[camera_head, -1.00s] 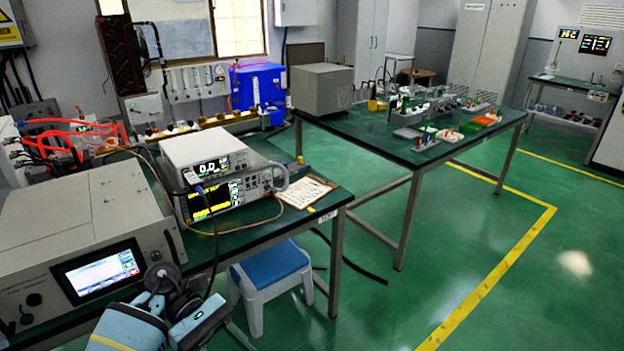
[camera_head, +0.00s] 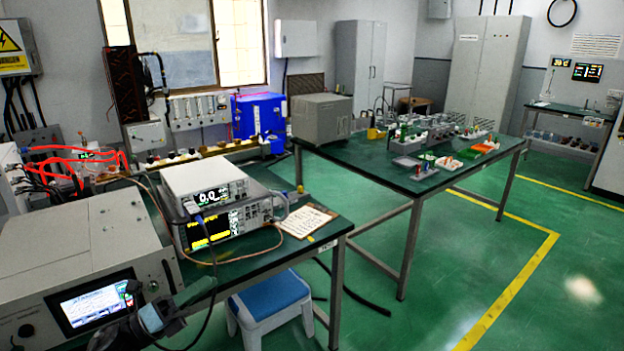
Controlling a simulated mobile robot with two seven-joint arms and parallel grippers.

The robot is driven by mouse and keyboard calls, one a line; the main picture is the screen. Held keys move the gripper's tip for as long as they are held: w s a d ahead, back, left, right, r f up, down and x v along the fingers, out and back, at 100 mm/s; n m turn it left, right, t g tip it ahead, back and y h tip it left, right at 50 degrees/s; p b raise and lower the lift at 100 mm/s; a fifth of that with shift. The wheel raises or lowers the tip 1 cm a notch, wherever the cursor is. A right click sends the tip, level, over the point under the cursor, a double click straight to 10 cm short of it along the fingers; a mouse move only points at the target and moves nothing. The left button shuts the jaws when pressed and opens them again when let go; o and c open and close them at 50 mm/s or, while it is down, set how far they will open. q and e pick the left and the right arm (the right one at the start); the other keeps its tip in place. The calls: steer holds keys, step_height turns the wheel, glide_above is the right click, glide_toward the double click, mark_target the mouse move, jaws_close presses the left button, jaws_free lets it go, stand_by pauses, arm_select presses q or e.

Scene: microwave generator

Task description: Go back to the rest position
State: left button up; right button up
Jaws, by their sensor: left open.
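My left gripper (camera_head: 150,316) shows at the bottom left of the head view, low and partly cut off by the lower edge. It overlaps the lower right part of the lit screen on the grey generator box (camera_head: 75,240). I see nothing held in it and it is open, though its fingertips are dark and hard to make out. I cannot tell whether it touches the box. My right gripper is not in view.
Stacked meters (camera_head: 215,203) and a clipboard (camera_head: 306,221) sit on the near green bench (camera_head: 262,252). A blue-topped stool (camera_head: 270,296) stands below its front edge. A second bench (camera_head: 375,168) carries racks and small parts. Green floor (camera_head: 455,255) at the right is clear.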

arm_select(q)
steer(key=w+a+n+t+y, duration=0.9)
steer(key=n+y, duration=0.4)
steer(key=n, duration=0.7)
steer(key=a+f+n+g+y, duration=0.7)
steer(key=f+n, duration=0.4)
steer(key=n, duration=0.4)
steer(key=s+d+f+g+h, duration=0.1)
steer(key=s+d+f, duration=0.4)
steer(key=s+f, duration=0.4)
steer(key=s+d+f+g+h, duration=0.1)
steer(key=s+d+f, duration=0.3)
steer(key=s+f, duration=0.5)
steer(key=s+d+f+g, duration=0.1)
steer(key=s+d, duration=0.3)
steer(key=s, duration=1)
steer(key=s+d+f+g+h, duration=0.1)
steer(key=s+d, duration=0.3)
steer(key=s, duration=0.9)
steer(key=shift+s+d+f+n+g, duration=0.35)
steer(key=shift+f+n+g, duration=0.05)
steer(key=shift+f+g, duration=0.1)
steer(key=shift+c, duration=1)
steer(key=shift+a, duration=0.1)
